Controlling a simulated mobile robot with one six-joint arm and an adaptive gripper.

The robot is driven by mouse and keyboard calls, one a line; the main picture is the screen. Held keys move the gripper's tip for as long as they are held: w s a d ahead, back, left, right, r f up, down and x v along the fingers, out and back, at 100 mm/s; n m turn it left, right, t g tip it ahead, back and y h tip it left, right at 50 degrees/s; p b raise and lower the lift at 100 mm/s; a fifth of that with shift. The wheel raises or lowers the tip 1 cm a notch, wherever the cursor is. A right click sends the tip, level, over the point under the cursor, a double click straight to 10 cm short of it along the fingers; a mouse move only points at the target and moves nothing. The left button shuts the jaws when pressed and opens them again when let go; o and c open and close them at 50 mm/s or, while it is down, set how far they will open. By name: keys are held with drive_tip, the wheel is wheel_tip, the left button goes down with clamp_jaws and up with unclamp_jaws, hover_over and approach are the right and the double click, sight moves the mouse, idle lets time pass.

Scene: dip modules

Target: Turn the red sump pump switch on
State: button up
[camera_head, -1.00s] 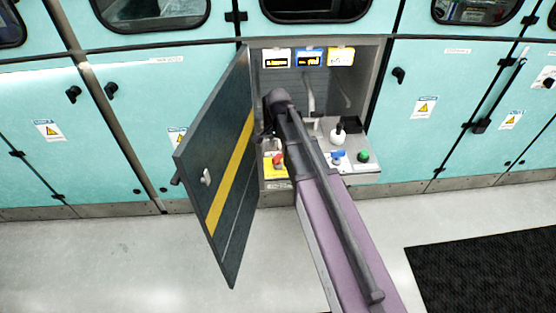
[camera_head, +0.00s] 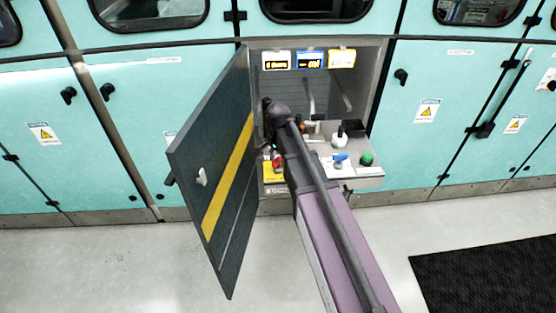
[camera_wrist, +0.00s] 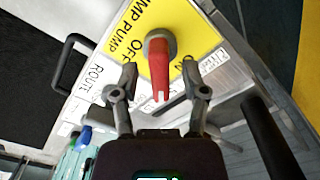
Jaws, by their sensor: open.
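The red sump pump switch (camera_wrist: 160,66) has a long red handle on a round grey base, on a yellow plate (camera_wrist: 185,20) lettered PUMP, OFF and ON. In the wrist view its handle points down the picture, towards my gripper. My gripper (camera_wrist: 159,78) is open, with one finger on each side of the handle. I see gaps on both sides and no clear contact. In the head view the red switch (camera_head: 277,162) and its yellow plate (camera_head: 272,179) sit at the left of the open bay's shelf. My arm hides most of the gripper there.
A dark open door (camera_head: 215,170) with a yellow stripe stands just left of my arm. To the right on the shelf are a blue switch (camera_head: 340,157), a green knob (camera_head: 366,159) and a white-and-black control (camera_head: 340,138). A dark mat (camera_head: 485,275) lies on the floor.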

clamp_jaws()
drive_tip(key=shift+n, duration=0.4)
drive_tip(key=n, duration=0.8)
idle(0.4)
drive_tip(key=shift+n, duration=0.3)
